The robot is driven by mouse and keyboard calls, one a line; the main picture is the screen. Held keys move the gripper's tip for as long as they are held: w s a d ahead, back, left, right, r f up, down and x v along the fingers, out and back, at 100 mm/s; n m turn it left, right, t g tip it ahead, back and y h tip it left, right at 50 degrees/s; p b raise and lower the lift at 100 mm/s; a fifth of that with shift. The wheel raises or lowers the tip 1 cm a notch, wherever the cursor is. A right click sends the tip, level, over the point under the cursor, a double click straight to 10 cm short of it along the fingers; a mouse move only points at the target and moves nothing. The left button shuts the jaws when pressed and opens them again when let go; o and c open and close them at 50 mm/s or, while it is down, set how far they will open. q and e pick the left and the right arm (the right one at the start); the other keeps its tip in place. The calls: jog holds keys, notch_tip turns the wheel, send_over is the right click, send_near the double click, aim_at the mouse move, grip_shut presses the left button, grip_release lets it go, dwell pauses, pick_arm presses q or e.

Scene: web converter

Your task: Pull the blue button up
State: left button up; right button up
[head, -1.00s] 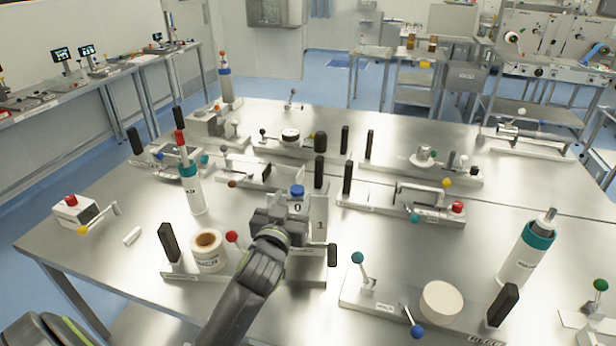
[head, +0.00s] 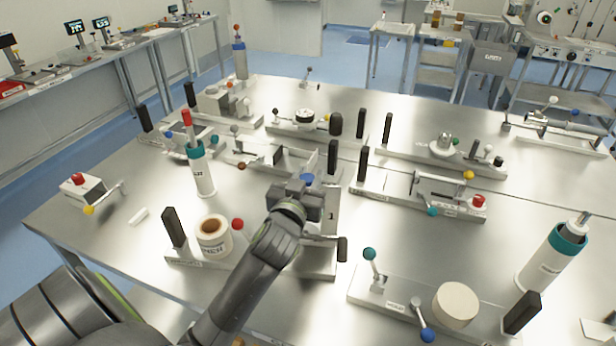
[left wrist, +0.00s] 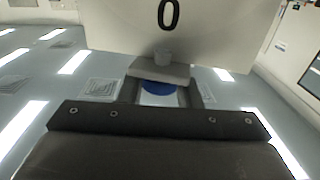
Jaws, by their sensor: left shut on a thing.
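The blue button (head: 307,180) is at the top of an upright pale panel (head: 331,208) near the middle of the table. My left gripper (head: 303,188) is at the button in front of the panel, and its dark body hides most of the panel's face. In the left wrist view, a blue patch of the button (left wrist: 158,87) shows between the fingers, below the black 0 on the panel (left wrist: 215,28). The left gripper is shut on the button. My right gripper is not in view.
A white roll (head: 213,236) and a red-knobbed lever (head: 238,225) stand left of my left arm. A black handle (head: 342,249) is right of it. A teal-topped cylinder (head: 202,170) stands behind left. Bare table lies at the left front.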

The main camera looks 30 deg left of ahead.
pick_arm(q)
grip_shut()
jog(key=shift+r+p, duration=1)
jog(key=shift+w, duration=0.1)
jog(key=o, duration=0.7)
grip_release()
jog(key=shift+f, duration=0.15)
